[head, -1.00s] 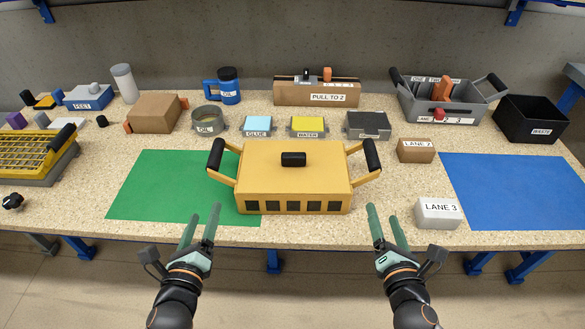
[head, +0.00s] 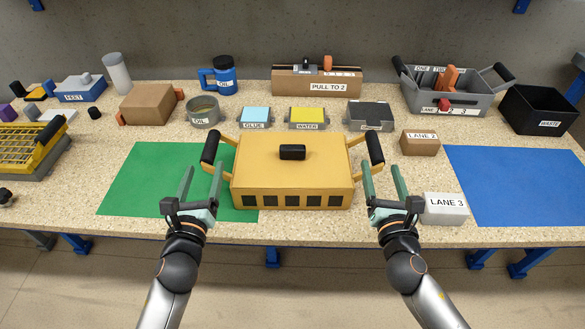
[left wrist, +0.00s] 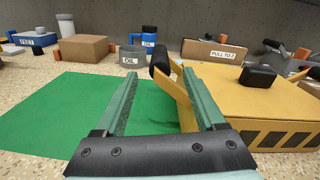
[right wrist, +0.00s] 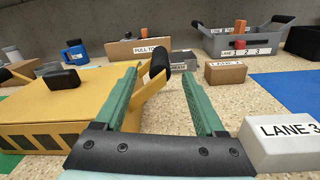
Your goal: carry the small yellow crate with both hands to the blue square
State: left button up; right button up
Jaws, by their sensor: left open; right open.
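The small yellow crate (head: 292,172) stands on the bench, its left part over the edge of the green square (head: 135,180). It has a black handle grip on each side, the left one (head: 210,148) and the right one (head: 375,148). My left gripper (head: 202,172) is open just in front of and below the left grip; in the left wrist view that handle (left wrist: 172,80) shows between the fingers. My right gripper (head: 382,172) is open at the right handle, which shows between the fingers in the right wrist view (right wrist: 152,88). The blue square (head: 520,185) lies to the right.
A white LANE 3 block (head: 445,208) sits close beside my right gripper, with a brown LANE 2 block (head: 419,143) behind it. Oil, glue and water containers (head: 307,117) stand behind the crate. The blue square is bare.

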aim_at(211, 148)
pick_arm(q)
jog(key=w, duration=0.8)
pick_arm(e)
jog(key=w, duration=0.8)
pick_arm(q)
jog(key=shift+c, duration=0.2)
pick_arm(e)
jog(key=shift+c, duration=0.2)
pick_arm(q)
grip_shut()
pick_arm(e)
grip_shut()
pick_arm(q)
jog(key=shift+r, duration=0.1)
